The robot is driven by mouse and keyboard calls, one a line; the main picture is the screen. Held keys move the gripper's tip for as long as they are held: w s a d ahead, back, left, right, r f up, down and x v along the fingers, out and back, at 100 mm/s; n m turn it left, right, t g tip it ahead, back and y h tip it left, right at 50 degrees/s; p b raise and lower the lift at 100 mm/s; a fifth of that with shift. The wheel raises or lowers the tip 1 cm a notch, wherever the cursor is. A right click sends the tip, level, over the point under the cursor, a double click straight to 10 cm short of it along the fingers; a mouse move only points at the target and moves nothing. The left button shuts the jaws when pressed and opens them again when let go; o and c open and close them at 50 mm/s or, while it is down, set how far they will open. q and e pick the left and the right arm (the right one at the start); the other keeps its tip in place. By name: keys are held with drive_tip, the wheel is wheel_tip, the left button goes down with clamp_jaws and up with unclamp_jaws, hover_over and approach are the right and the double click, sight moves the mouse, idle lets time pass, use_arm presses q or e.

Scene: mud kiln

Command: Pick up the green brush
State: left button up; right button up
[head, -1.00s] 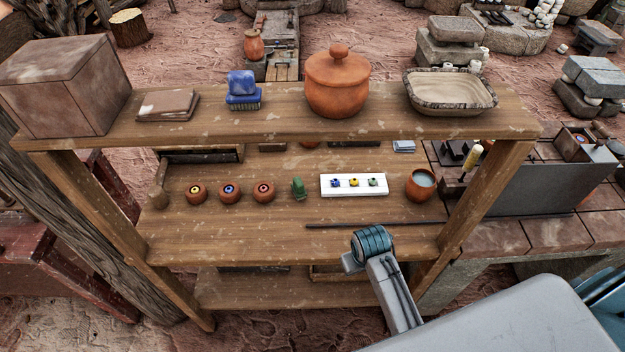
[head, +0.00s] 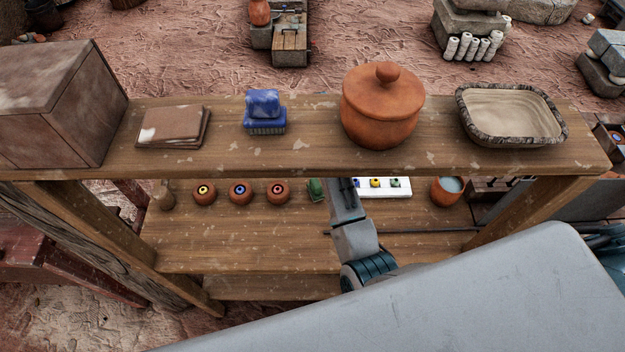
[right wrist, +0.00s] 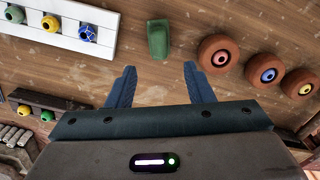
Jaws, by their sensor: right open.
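The green brush (head: 316,190) is on the middle shelf (head: 215,245), between the clay pots and a white tray, partly under the top shelf's edge in the head view. In the right wrist view the green brush (right wrist: 158,38) lies just beyond my right gripper (right wrist: 160,68). The gripper's two blue fingers are spread apart, with nothing between them. The brush is roughly in line with the gap, not touching the fingers. My left gripper is not in view.
Small clay pots with coloured centres (head: 240,192) stand beside the brush. A white tray (head: 402,192) with small coloured pots is on its other side, then a clay cup (head: 446,191) and a dark rod (head: 430,231). The top shelf (head: 215,158) overhangs, carrying a lidded pot (head: 382,110).

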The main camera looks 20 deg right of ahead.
sight(316, 182)
drive_tip(key=f, duration=0.1)
drive_tip(key=s+f+p, duration=0.1)
drive_tip(key=f, duration=0.1)
drive_tip(key=shift+s+d, duration=0.1)
drive_tip(key=shift+s, duration=0.1)
drive_tip(key=shift+w+f, duration=0.1)
drive_tip(key=shift+f, duration=0.25)
drive_tip(key=shift+w+f, duration=0.2)
drive_tip(key=shift+f, duration=0.15)
wheel_tip(316, 182, down, 4)
drive_tip(key=shift+f+p, duration=0.1)
drive_tip(key=shift+p, duration=1.15)
drive_tip(key=shift+f, duration=0.2)
drive_tip(key=shift+w+f, duration=0.15)
drive_tip(key=shift+c, duration=0.2)
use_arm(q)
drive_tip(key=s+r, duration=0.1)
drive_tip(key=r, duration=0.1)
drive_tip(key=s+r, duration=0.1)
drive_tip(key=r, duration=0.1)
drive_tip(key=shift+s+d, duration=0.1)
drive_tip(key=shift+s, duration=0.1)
use_arm(e)
drive_tip(key=c, duration=0.9)
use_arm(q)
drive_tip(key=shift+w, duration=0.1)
use_arm(e)
drive_tip(key=shift+r, duration=0.2)
